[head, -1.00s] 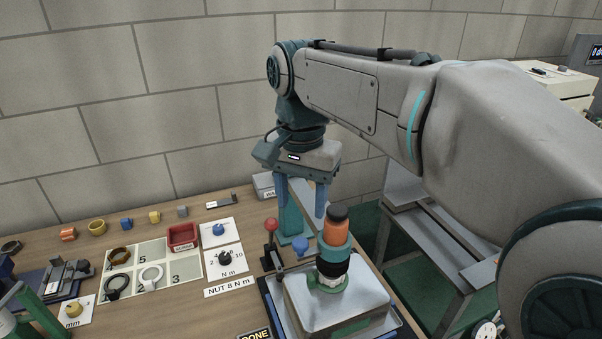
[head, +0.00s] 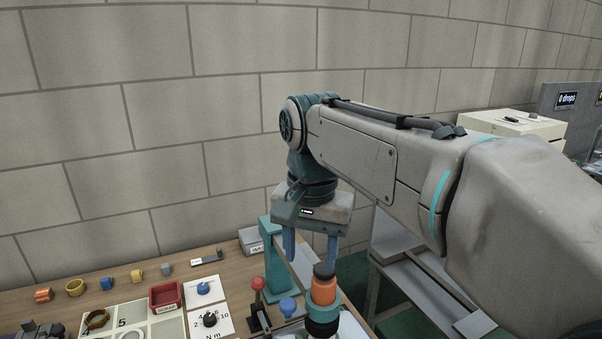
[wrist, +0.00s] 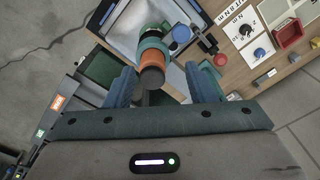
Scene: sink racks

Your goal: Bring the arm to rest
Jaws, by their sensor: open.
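My gripper (head: 310,247) points down above the right part of the workbench, its two blue fingers apart and nothing between them. Just below and in front of the fingers stands an upright orange cylinder with a dark cap (head: 324,287), seated in a teal ring. In the wrist view the same orange cylinder (wrist: 152,67) shows ahead of the open fingers (wrist: 165,85), apart from them as far as I can tell. My arm reaches in from the right, bent at the elbow.
A teal post (head: 279,262) stands close behind the gripper. A red-knobbed lever (head: 258,284) and a blue knob (head: 288,306) are left of the cylinder. A red bin (head: 166,296) and several small coloured parts lie further left. A grey metal stand (head: 420,285) is at right.

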